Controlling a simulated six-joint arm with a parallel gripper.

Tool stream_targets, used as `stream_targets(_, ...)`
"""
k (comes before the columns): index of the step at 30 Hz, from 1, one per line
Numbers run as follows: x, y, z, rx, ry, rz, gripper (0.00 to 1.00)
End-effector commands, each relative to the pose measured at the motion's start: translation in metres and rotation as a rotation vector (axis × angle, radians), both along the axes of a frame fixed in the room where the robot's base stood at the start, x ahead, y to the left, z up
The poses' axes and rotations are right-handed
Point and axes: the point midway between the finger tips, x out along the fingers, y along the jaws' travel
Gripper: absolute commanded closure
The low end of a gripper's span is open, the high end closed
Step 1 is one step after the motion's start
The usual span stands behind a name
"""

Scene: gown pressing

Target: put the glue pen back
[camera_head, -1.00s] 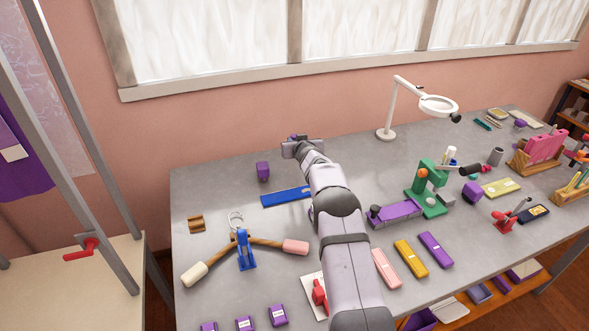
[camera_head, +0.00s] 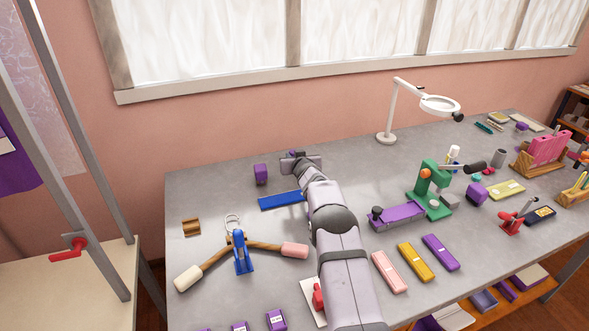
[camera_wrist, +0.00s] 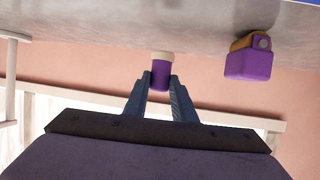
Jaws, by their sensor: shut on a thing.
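The glue pen (camera_wrist: 161,72) looks like a short purple cylinder with a cream end in the wrist view. My gripper (camera_wrist: 160,82) is shut on its purple body, one finger on each side. In the head view my gripper (camera_head: 301,162) is over the back of the grey table, right of a small purple block. Most of the pen is hidden there behind the gripper. I cannot tell how far the pen is above the table. No holder for the pen can be made out with certainty.
The purple block (camera_head: 261,174) with an orange-brown part also shows in the wrist view (camera_wrist: 248,64). A blue strip (camera_head: 281,200) lies just in front. A white magnifier lamp (camera_head: 391,112) and a green press (camera_head: 430,188) stand to the right. The back left table is mostly clear.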

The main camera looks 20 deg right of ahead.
Motion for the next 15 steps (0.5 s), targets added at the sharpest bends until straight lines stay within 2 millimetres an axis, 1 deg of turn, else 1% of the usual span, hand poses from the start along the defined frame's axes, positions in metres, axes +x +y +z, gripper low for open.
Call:
stream_targets(9, 0.0, 0.0, -0.034, 0.001, 0.0, 0.001, 1.0)
stream_targets(12, 0.0, 0.0, -0.037, 0.0, -0.001, 0.001, 1.0)
stream_targets(15, 0.0, 0.0, -0.037, 0.0, -0.001, 0.0, 1.0)
